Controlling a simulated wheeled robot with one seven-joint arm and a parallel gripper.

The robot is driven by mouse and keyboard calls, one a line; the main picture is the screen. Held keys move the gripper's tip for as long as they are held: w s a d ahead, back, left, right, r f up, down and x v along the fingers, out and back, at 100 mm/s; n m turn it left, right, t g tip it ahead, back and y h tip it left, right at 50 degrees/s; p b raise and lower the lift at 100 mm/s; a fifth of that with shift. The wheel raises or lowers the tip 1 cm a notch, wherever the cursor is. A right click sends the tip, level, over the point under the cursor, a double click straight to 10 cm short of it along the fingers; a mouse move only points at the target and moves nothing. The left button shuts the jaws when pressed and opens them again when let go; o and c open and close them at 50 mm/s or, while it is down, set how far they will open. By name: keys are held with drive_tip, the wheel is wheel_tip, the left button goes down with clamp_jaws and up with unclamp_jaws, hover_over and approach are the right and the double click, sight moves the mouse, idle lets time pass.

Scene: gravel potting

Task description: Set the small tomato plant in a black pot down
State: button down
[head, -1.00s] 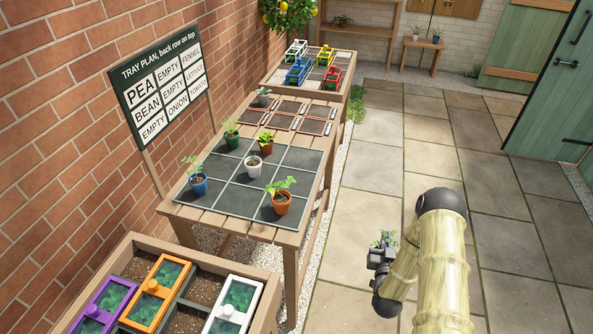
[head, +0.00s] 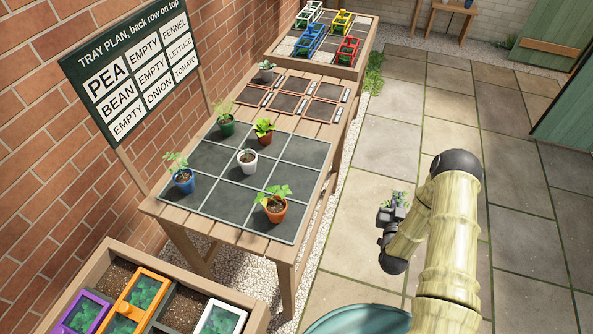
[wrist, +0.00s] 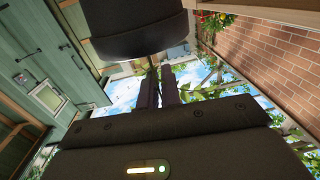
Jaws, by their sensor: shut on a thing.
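My gripper (head: 393,212) is right of the potting table, over the paving. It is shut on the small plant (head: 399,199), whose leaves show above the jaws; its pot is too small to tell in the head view. In the wrist view a black rounded shape, apparently the pot (wrist: 137,35), is at the top, by the dark fingers (wrist: 158,88). A dark tray (head: 310,153) of square cells lies on the table, with its back right and middle right cells bare. The plan sign (head: 135,70) reads tomato at its bottom right.
On the tray stand a green pot (head: 227,129), a brown pot (head: 264,138), a white pot (head: 247,164), a blue pot (head: 184,182) and, front right, a terracotta pot (head: 275,211). A grey pot (head: 266,75) is behind. A planter box (head: 255,318) is in front.

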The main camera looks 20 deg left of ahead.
drive_tip(key=shift+w, duration=0.5)
drive_tip(key=shift+s+r, duration=0.1)
drive_tip(key=shift+s, duration=0.1)
drive_tip(key=w+a+r+n+y+b, duration=0.25)
drive_tip(key=a+r, duration=0.25)
drive_tip(key=a, duration=0.4)
drive_tip(key=w+a+r+n+y+b, duration=0.1)
drive_tip(key=w+a+r+y+b, duration=0.15)
drive_tip(key=a+r, duration=0.45)
drive_tip(key=s+a+r+n+g+y+b, duration=0.1)
drive_tip(key=s+a+r+y, duration=0.1)
drive_tip(key=a+r, duration=0.3)
drive_tip(key=s+a+r+n+g+y+b, duration=0.1)
drive_tip(key=s+a+r, duration=0.3)
drive_tip(key=a, duration=0.9)
drive_tip(key=shift+s+r+n+g+y+b, duration=0.2)
drive_tip(key=shift+r+n+g+y+b, duration=0.25)
drive_tip(key=shift+r+y, duration=0.35)
